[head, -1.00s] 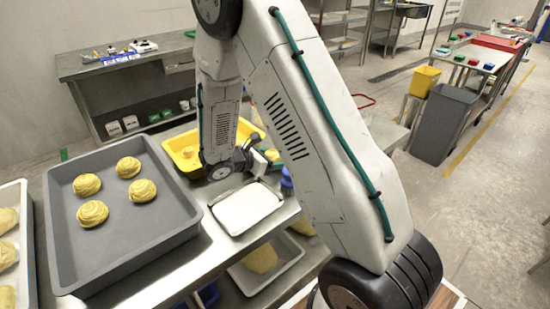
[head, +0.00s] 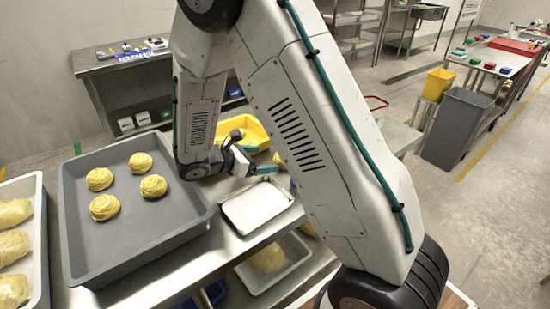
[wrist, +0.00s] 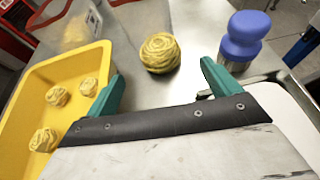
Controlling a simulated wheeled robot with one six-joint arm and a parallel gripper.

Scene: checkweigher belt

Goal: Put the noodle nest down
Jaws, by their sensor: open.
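A single noodle nest (wrist: 160,53), a round yellow coil, sits on the steel surface in the wrist view. It lies just beyond my gripper (wrist: 162,82), between the lines of the two teal fingers and apart from both. My gripper is open and empty. In the head view my gripper (head: 262,169) is low over the bench beside the white plate (head: 256,206); my arm largely blocks the area beyond it.
A yellow bin (wrist: 28,84) with several nests is at left in the wrist view. A blue-handled round tool (wrist: 240,42) stands close to the right finger. In the head view a grey tray (head: 85,240) holds several nests. A clear container (wrist: 70,28) stands behind the bin.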

